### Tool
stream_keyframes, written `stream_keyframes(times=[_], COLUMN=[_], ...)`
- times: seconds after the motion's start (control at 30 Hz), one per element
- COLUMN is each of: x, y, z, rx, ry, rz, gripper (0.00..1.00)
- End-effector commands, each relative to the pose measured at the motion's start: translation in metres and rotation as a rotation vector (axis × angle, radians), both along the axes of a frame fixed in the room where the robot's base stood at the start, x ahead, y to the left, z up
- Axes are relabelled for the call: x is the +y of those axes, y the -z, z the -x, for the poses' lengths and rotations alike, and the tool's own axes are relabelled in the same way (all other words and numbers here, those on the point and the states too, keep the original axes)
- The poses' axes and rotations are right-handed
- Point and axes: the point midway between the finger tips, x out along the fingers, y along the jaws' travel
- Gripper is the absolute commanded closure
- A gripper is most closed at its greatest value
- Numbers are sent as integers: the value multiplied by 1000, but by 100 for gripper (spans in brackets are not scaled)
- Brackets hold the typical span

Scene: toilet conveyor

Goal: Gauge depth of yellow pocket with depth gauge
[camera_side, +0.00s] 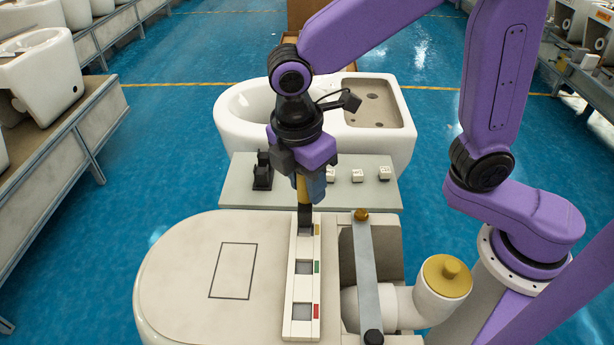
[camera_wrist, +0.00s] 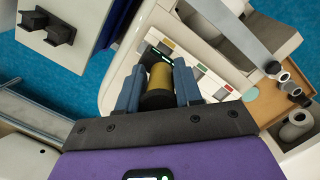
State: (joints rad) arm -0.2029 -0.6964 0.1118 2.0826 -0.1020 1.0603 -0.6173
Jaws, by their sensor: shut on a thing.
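My gripper (camera_side: 308,190) is shut on the depth gauge (camera_side: 303,189), which has a brass-yellow body and a dark lower part. The gauge is about upright, its lower end at the far end of a white block (camera_side: 290,290) with several square pockets. The yellow pocket, beside the yellow mark (camera_side: 317,230), is at that end and partly hidden by the gauge. I cannot tell whether the tip is inside it or just above. In the wrist view the gauge (camera_wrist: 159,78) sits between the blue fingers, near the yellow mark (camera_wrist: 168,43). Green (camera_side: 317,267) and red (camera_side: 316,311) marks lie nearer the camera.
The block lies on a white toilet lid (camera_side: 180,270). A grey bar (camera_side: 364,270) and a brass-capped white pipe (camera_side: 445,277) stand to its right. Behind is a grey shelf (camera_side: 235,195) with a black holder (camera_side: 262,172) and small white blocks (camera_side: 384,173). Another toilet stands beyond.

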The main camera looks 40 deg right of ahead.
Motion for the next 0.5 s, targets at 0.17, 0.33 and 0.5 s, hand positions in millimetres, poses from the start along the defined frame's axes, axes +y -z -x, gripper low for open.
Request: stream_keyframes(times=[0.17, 0.33, 0.5], x=[0, 0, 0], y=[4, 7, 11], z=[0, 0, 0], rx=[1, 0, 0], ry=[0, 0, 0], rz=[1, 0, 0], gripper=[92, 92, 92])
